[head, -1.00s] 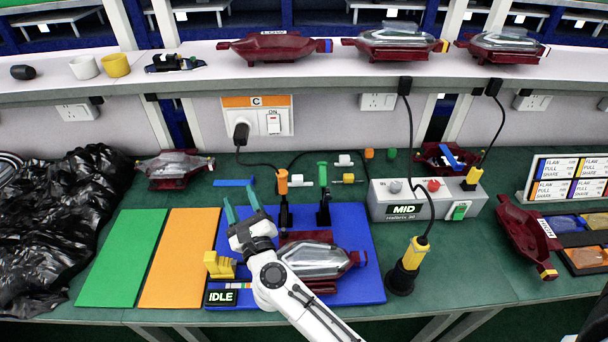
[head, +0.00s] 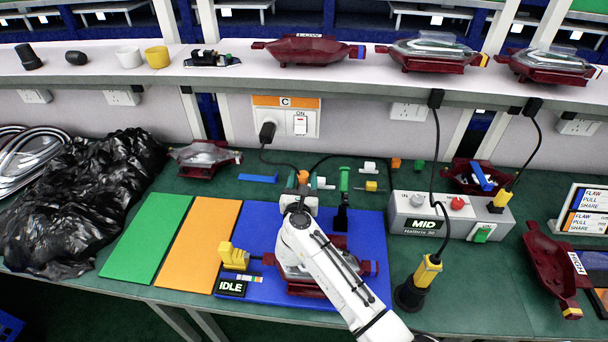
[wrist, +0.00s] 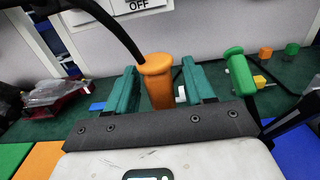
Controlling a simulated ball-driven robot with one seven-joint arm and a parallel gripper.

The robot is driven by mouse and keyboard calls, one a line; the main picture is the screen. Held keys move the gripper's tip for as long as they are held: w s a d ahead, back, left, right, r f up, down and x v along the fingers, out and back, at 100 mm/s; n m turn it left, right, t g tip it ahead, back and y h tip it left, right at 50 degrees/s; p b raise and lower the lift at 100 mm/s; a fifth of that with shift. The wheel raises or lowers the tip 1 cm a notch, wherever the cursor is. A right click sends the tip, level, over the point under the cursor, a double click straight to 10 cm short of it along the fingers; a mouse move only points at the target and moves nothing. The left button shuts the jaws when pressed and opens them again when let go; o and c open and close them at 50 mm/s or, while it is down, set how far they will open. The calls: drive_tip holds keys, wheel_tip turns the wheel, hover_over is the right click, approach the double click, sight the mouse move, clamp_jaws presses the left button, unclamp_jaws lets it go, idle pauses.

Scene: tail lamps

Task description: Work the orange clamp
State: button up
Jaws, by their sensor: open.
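The orange clamp's handle (wrist: 158,80) stands upright between the two teal fingers of my gripper (wrist: 160,90) in the wrist view. The fingers are apart, with a visible space on each side of the handle. In the head view my gripper (head: 302,184) is at the back of the blue mat, and only the top of the orange handle (head: 303,175) shows. The green clamp's handle (wrist: 239,72) stands to the right, and it also shows in the head view (head: 344,180). The orange clamp's base is hidden by my gripper and arm.
A maroon lamp (head: 300,285) lies on the blue mat (head: 262,222), partly under my arm. A yellow part (head: 234,256) and an IDLE display (head: 231,287) are at the mat's left. The grey MID box (head: 408,210) stands to the right. A black cable passes close to the orange handle.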

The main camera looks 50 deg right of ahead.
drive_tip(key=shift+x, duration=0.9)
clamp_jaws()
